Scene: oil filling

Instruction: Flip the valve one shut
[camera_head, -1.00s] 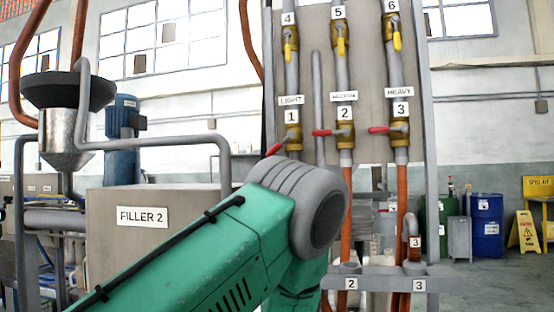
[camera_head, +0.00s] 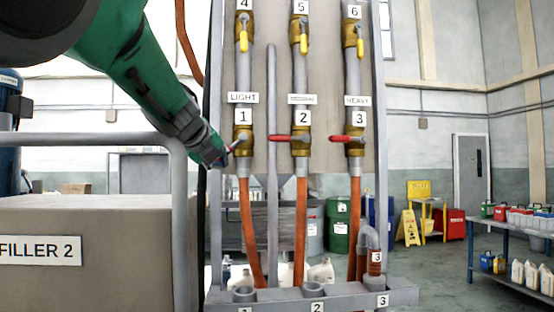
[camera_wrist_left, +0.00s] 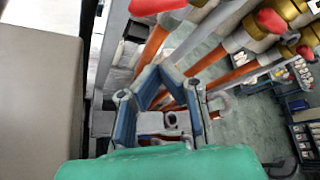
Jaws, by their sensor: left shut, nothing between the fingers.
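Valve one (camera_head: 243,138) is a brass valve below the "LIGHT" and "1" labels on the left pipe in the head view. A short grey part of its lever shows, slanting down-left; its red end is hidden there behind my left gripper (camera_head: 219,157). That gripper is beside the valve's lower left, with its fingertips close to the lever; I cannot tell whether they touch. In the left wrist view the blue-padded fingers of my left gripper (camera_wrist_left: 160,72) come together at the tips, empty. A red handle (camera_wrist_left: 155,5) lies beyond them at the top edge. My right gripper is not seen.
Valve two (camera_head: 300,140) and valve three (camera_head: 355,140) have red levers pointing left. Yellow-handled valves (camera_head: 304,38) sit above. A grey vertical pipe (camera_head: 272,200) stands just right of valve one. The filler 2 box (camera_head: 90,225) and its bent pipe (camera_head: 183,215) are at left.

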